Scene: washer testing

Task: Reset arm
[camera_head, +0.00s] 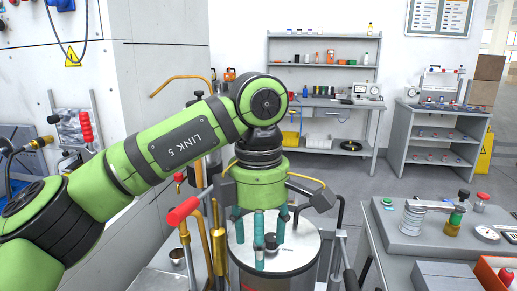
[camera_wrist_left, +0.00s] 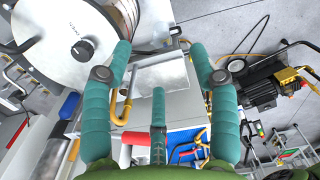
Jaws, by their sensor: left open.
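My green left arm (camera_head: 165,155) comes in from the left in the head view and bends down at the wrist. My left gripper (camera_head: 262,245) has teal fingers that point downward in front of a round metal drum (camera_head: 295,255). In the left wrist view the fingers of the left gripper (camera_wrist_left: 160,65) are spread apart with nothing between them. The drum's round white lid (camera_wrist_left: 55,40) shows there at the upper left, beside the fingers. I cannot tell how far the fingertips are from the drum. My right arm and gripper are not in view.
A red-handled lever (camera_head: 182,211) and brass pipes (camera_head: 217,240) stand close left of the gripper. A grey bench with fittings (camera_head: 430,225) is at the right. A shelved workbench (camera_head: 325,105) stands at the back. Open grey floor (camera_head: 350,185) lies between them.

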